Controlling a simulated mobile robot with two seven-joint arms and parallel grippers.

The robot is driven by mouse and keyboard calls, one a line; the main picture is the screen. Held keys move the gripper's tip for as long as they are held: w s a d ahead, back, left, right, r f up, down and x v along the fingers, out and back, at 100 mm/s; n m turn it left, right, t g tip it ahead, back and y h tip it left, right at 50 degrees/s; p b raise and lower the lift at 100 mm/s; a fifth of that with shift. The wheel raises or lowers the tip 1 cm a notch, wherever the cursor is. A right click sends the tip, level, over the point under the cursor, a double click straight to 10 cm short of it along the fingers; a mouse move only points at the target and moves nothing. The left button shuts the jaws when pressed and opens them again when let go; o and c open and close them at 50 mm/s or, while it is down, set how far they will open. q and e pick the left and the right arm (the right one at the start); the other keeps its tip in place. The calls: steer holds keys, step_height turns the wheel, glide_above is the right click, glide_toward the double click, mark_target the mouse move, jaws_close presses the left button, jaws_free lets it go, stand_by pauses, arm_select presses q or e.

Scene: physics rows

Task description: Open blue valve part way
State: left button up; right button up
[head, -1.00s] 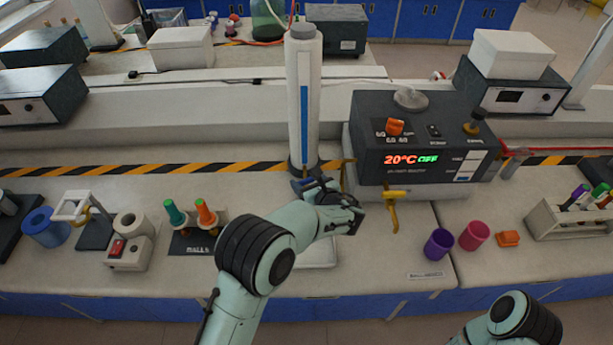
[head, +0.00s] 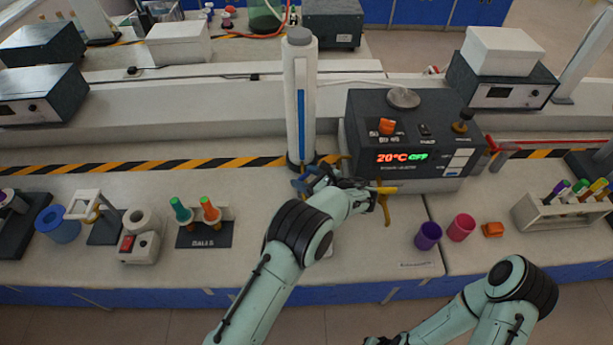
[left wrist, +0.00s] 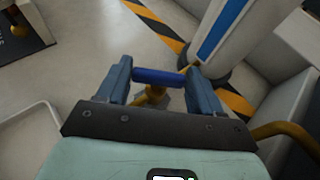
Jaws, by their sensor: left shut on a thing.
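The blue valve handle (left wrist: 158,76) is a short blue bar on a brass-coloured stem in the left wrist view. It spans between the two blue fingers of my left gripper (left wrist: 158,84), which is shut on it. In the head view my left gripper (head: 310,183) is at the foot of the white column (head: 300,100) with the blue stripe. There its fingers and wrist hide most of the valve, so I cannot read the handle's angle from that view. My right arm shows at the lower right, but its fingers are out of frame.
A yellow valve handle (head: 384,205) hangs just right of my left wrist, below the dark control box (head: 410,140) reading 20°C OFF. Purple (head: 428,236) and pink (head: 461,228) cups stand further right. A white tray (left wrist: 30,140) lies beside the gripper.

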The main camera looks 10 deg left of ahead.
arm_select(q)
steer(key=o, duration=1.1)
steer(key=shift+c, duration=0.2)
steer(key=v, duration=1.3)
steer(key=shift+d+b, duration=0.15)
steer(key=shift+b, duration=0.15)
steer(key=shift+s, duration=0.1)
